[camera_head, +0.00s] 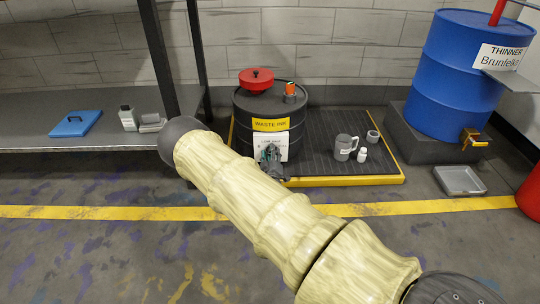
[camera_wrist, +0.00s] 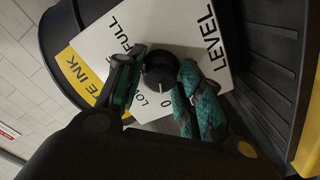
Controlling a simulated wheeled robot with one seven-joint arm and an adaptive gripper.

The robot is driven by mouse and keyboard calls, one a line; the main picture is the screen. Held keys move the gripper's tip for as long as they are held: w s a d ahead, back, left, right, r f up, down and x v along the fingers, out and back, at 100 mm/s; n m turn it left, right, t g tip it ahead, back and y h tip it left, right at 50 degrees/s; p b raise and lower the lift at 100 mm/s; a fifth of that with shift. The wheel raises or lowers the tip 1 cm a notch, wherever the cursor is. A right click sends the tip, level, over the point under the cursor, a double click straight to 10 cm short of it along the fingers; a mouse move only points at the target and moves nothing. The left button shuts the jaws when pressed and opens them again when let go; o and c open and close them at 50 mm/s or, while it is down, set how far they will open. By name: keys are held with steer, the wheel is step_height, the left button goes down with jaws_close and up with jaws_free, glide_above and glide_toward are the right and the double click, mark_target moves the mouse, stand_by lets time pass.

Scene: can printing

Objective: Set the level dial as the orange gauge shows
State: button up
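The black waste ink drum (camera_head: 258,109) stands upright on a dark tray. The orange gauge (camera_head: 290,88) sits on its lid and is too small to read. The level dial (camera_wrist: 159,72) is a black round knob on a white plate (camera_wrist: 102,42) marked LEVEL, FULL, LOW and 0. Its pale mark points down toward 0 and LOW. My gripper (camera_wrist: 162,68) has one teal-padded finger on each side of the dial, very close to it. I cannot tell whether both fingers touch it. In the head view, my gripper (camera_head: 271,158) is in front of the plate and hides the dial.
A red cap (camera_head: 256,79) is on the drum lid. A grey jug (camera_head: 345,147), a white bottle (camera_head: 362,155) and a small grey cup (camera_head: 373,137) stand right of the drum. A blue thinner drum (camera_head: 455,85) is at the far right. A shelf (camera_head: 60,135) is at left.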

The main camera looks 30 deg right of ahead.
steer(key=c, duration=0.4)
steer(key=shift+a, duration=0.1)
steer(key=shift+c, duration=0.2)
steer(key=shift+f+m+p, duration=0.1)
steer(key=shift+m+p, duration=6.85)
steer(key=shift+m, duration=6.45)
